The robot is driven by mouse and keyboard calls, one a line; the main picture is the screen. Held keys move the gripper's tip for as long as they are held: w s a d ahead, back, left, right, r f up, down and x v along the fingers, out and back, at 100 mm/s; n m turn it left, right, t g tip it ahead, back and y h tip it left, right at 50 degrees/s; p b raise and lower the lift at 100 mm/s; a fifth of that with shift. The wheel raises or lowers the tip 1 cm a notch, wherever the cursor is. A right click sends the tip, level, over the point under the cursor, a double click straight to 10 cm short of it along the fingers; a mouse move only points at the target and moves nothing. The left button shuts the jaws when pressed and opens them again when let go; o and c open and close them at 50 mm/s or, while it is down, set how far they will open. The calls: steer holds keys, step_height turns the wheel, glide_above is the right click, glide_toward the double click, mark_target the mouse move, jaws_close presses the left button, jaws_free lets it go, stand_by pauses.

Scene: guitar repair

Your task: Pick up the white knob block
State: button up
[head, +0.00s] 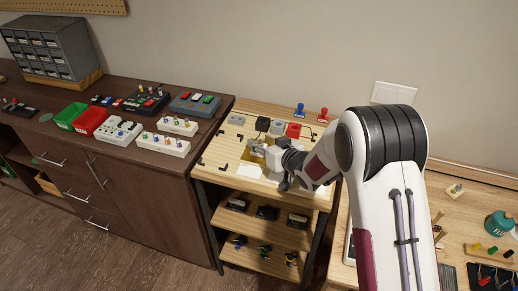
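My gripper (262,153) is over the middle of the light wooden stand (214,168), small and seen from behind, so I cannot tell whether its fingers are open or shut. A small white block (249,170) shows just below the gripper; its top is too small to read, and I cannot tell whether they touch. Two white strips with several coloured knobs, one behind (178,126) and one in front (163,145), lie on the dark cabinet, apart from the gripper. I cannot tell which of these is the white knob block.
Grey, black and red blocks (293,130) stand behind the gripper. Blue (300,110) and red (323,115) figures stand at the stand's back edge. My arm covers the right side.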

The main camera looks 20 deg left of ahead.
steer(key=shift+w+a+f, duration=0.2)
steer(key=shift+w+a, duration=0.2)
jaws_close()
